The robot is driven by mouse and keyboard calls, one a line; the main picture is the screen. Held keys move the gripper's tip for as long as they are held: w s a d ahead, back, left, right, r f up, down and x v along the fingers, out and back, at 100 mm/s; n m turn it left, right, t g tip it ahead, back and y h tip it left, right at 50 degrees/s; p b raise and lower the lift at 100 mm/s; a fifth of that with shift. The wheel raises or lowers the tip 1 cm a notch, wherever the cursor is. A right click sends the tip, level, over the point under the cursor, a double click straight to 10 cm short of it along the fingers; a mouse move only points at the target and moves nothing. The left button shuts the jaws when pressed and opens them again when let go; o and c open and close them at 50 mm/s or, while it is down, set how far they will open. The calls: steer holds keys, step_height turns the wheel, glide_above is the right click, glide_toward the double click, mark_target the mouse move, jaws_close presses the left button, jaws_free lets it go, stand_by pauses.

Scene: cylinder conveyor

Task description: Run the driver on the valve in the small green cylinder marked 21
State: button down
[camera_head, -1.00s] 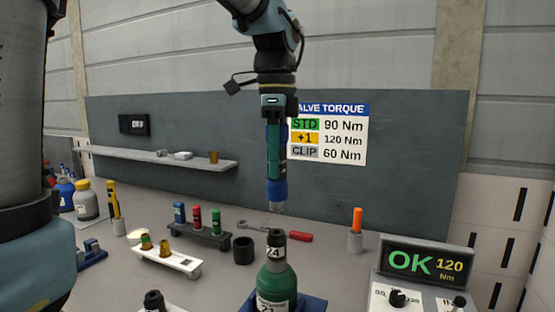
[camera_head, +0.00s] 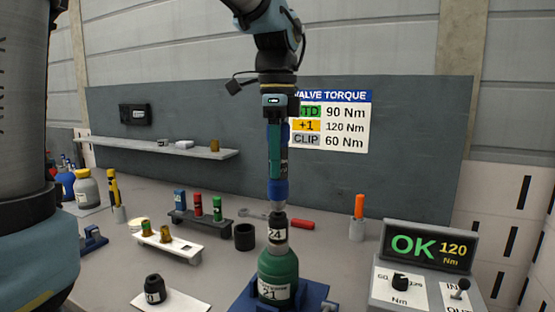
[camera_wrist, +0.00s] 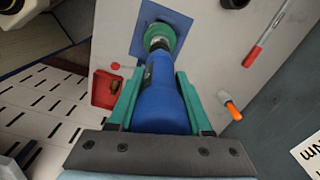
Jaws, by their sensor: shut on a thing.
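The small green cylinder (camera_head: 279,268) stands upright in a blue holder (camera_head: 243,306), with 21 on its white label. On its neck is a black socket-like piece with a white band (camera_head: 276,236) reading 24. My gripper (camera_head: 274,165) is shut on the blue driver (camera_head: 277,190), which hangs upright above the cylinder. The driver's lower end appears to meet the top of the black piece; the exact fit is hidden. In the wrist view the driver (camera_wrist: 165,100) lies between my green fingers, pointing at the green cylinder (camera_wrist: 157,34).
A console (camera_head: 428,250) at right reads OK 120 Nm and has a knob and a switch.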

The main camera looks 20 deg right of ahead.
steer(key=shift+f+b, duration=0.35)
steer(key=shift+f, duration=0.2)
steer(key=shift+r+p, duration=0.15)
steer(key=shift+p, duration=0.15)
steer(key=shift+a+f+p, duration=0.1)
steer(key=shift+f+p, duration=0.2)
steer(key=shift+f, duration=0.1)
stand_by(1.2)
steer(key=shift+r+p, duration=0.6)
steer(key=shift+p, duration=1.55)
stand_by(1.8)
steer(key=shift+r, duration=0.1)
step_height(320, 180, up, 6)
steer(key=p, duration=0.4)
steer(key=shift+p, duration=0.4)
stand_by(0.4)
